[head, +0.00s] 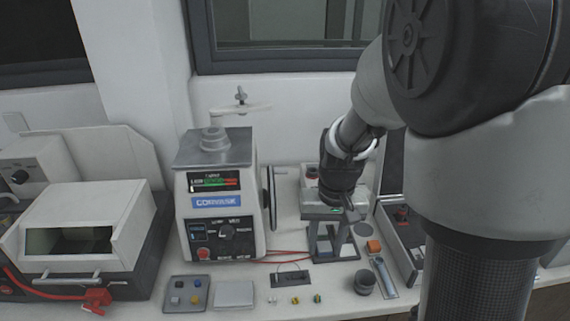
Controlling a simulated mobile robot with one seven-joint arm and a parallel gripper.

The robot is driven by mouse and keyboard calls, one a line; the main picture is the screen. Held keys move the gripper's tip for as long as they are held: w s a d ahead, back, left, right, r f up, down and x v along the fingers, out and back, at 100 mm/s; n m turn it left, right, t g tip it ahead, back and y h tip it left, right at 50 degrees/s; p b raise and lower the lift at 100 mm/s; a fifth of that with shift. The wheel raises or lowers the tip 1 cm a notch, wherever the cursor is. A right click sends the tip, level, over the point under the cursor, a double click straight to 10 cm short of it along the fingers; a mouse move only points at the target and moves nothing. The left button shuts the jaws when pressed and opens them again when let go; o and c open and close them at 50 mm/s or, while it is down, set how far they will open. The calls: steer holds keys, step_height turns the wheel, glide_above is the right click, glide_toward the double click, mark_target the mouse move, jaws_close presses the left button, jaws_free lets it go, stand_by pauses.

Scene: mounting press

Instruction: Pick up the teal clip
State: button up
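A small teal piece (336,210), which looks like the teal clip, shows at the top of a grey stand-like frame (313,241) right of the press. It is partly covered by the dark end of my arm, so its full shape is hidden. My gripper (346,203) points down close over this spot. Its fingertips are small, dark and partly hidden. I cannot tell whether they touch the teal piece or are open or shut.
The mounting press (219,200) stands left of the frame. Several small coloured pieces (295,300) lie at the bench front, near a button plate (187,294) and a dark round knob (365,281). An orange block (373,246) and an open case (398,238) are on the right.

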glide_above(318, 296)
steer(key=shift+g, duration=0.3)
steer(key=f, duration=1.5)
steer(key=shift+w+d, duration=0.15)
steer(key=shift+d, duration=0.05)
steer(key=f, duration=0.4)
steer(key=shift+s+a+f, duration=0.2)
steer(key=shift+f, duration=0.7)
jaws_close()
